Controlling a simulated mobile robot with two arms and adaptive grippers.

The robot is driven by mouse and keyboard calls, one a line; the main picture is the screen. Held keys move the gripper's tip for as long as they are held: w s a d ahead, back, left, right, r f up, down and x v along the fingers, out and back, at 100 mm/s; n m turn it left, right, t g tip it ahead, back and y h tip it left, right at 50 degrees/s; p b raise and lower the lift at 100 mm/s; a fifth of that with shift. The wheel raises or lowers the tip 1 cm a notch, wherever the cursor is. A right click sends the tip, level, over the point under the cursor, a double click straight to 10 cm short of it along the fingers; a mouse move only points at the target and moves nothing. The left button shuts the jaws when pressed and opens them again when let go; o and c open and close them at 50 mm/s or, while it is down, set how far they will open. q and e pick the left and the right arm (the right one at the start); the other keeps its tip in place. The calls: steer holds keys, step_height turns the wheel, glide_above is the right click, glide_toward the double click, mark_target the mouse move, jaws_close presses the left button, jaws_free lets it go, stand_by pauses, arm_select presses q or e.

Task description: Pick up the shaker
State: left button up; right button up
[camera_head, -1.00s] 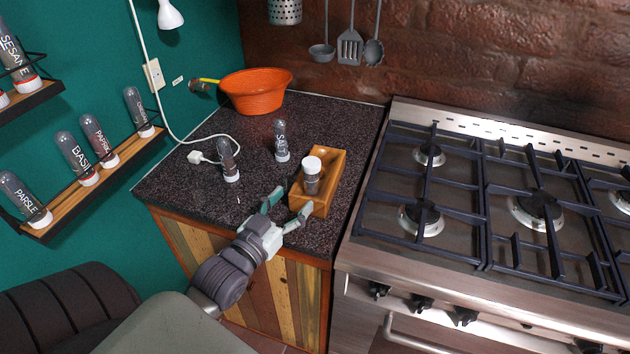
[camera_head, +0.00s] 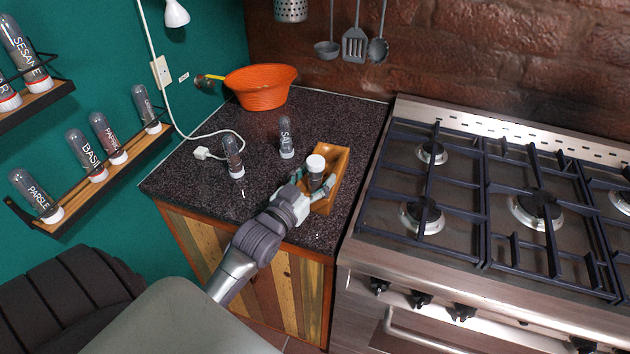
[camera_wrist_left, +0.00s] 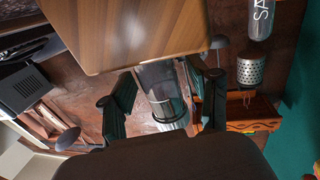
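My left gripper (camera_head: 314,186) is at the shaker, reaching over the tray's near left side. In the left wrist view, which looks upside down, the shaker (camera_wrist_left: 158,80) is between the two dark fingers (camera_wrist_left: 162,90). The fingers look spread on either side of it, close to the glass; contact is not clear. The tray's wood (camera_wrist_left: 135,35) fills the top of that view. My right gripper is not in view.
Two more shakers stand on the counter, one at the left (camera_head: 234,158) and one behind (camera_head: 286,138). An orange bowl (camera_head: 260,85) is at the back, with a white cable (camera_head: 205,140) nearby. The gas stove (camera_head: 490,200) adjoins on the right. Wall racks hold several spice jars.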

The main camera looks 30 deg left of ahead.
arm_select(q)
jaws_close()
